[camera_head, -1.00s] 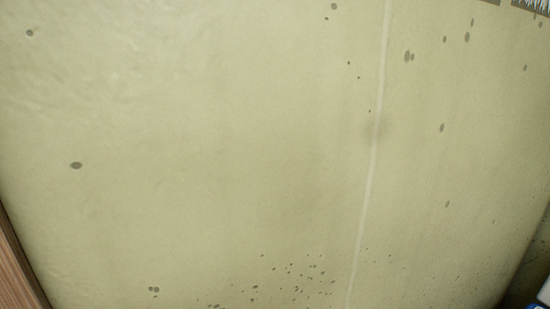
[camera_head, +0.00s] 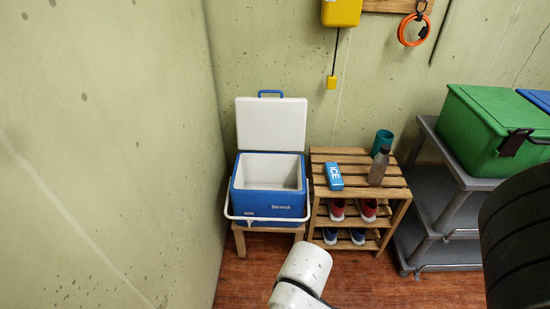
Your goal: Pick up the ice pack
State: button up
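The ice pack (camera_head: 334,177) is a small blue block with white "ICE" lettering. It lies on the left part of the top of a slatted wooden rack (camera_head: 393,182). To its left stands an open blue and white cooler (camera_head: 268,197) with its lid raised. A white rounded piece of my arm shows at the bottom centre, in front of the rack and apart from the ice pack. A dark ribbed part shows at the right edge. I cannot make out my gripper's fingers in this view.
A grey-brown bottle (camera_head: 379,166) and a teal cup (camera_head: 382,142) stand right of the ice pack. Shoes (camera_head: 337,209) fill the lower shelves. A grey shelf unit (camera_head: 437,190) with a green bin (camera_head: 498,130) stands at right. Wooden floor (camera_head: 375,285) in front is clear.

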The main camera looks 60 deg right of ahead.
aim_at(336, 182)
jog(key=z, duration=1.7)
jog(key=i+l+u, duration=0.1)
jog(key=i+u, duration=0.2)
jog(key=i, duration=0.15)
jog(key=i+l+u, duration=0.3)
jog(key=i, duration=0.2)
